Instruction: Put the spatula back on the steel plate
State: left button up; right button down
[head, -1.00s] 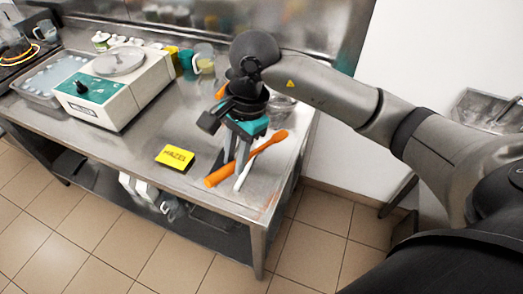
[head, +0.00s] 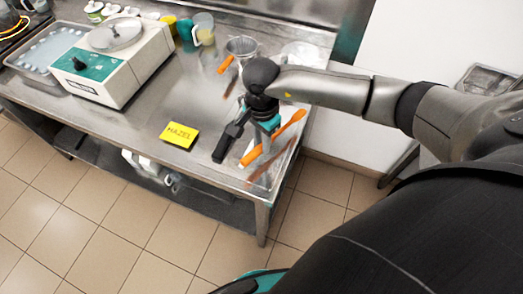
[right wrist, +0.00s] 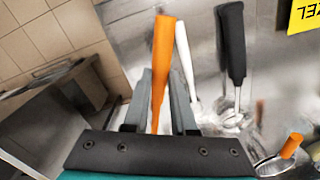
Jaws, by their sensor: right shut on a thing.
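The orange spatula (head: 291,126) is in my right gripper (head: 268,143), over the front right corner of the steel bench. Its orange handle (right wrist: 161,60) stands between the two fingers in the right wrist view, where the gripper (right wrist: 158,112) is shut on it. An orange-brown reflection shows in the shiny surface below and apart from it, so it looks lifted. I cannot clearly tell the steel plate's outline from the shiny bench top. My left gripper is not in view.
A black-handled tool (right wrist: 232,45) and a white-handled one (right wrist: 185,62) lie beside the spatula. A white machine (head: 112,65) stands left; the bench middle is clear.

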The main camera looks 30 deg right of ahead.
aim_at(261, 160)
jog(key=shift+f, duration=2.65)
jog(key=c, duration=1)
grip_release()
notch_tip(261, 160, up, 12)
jog(key=shift+r, duration=0.1)
